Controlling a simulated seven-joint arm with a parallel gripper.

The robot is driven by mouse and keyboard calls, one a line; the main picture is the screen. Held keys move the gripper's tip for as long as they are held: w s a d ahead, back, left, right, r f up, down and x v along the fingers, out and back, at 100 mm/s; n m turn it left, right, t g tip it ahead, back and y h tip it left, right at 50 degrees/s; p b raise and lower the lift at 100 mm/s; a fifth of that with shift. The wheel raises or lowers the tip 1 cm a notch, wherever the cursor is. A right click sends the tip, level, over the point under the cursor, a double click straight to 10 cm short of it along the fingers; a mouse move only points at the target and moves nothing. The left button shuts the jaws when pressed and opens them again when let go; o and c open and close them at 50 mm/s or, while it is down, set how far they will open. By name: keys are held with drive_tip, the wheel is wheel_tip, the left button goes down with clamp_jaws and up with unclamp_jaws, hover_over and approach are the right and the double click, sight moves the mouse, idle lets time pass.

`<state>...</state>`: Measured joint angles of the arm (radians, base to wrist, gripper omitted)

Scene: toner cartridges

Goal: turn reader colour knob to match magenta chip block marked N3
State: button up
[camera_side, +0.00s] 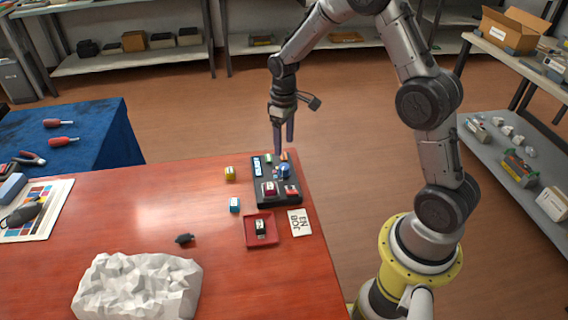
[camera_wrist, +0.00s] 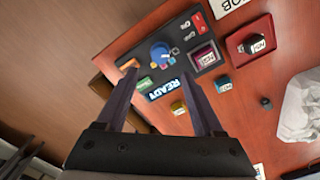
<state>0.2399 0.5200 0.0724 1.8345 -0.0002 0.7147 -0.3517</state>
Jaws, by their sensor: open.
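The dark reader (camera_side: 266,201) stands on the red table near its far right edge. Its blue colour knob (camera_side: 284,170) is at the right side of the reader, and it also shows in the wrist view (camera_wrist: 160,54). The magenta chip block (camera_side: 270,188) sits on the near part of the reader; in the wrist view it shows (camera_wrist: 203,55) with a pale label too small to read for certain. My gripper (camera_side: 284,151) is open and empty above the far end of the reader, with its fingers pointing down, apart from the knob.
A yellow block (camera_side: 230,173) and a cyan block (camera_side: 235,204) stand left of the reader. A red tray (camera_side: 248,240) holds a black block (camera_side: 261,227). A white job card (camera_side: 299,222) and a crumpled white heap (camera_side: 138,290) lie nearer.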

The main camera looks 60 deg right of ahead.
sight(284, 166)
wheel_tip(284, 166, down, 9)
drive_tip(key=shift+r, duration=0.1)
idle(0.4)
clamp_jaws()
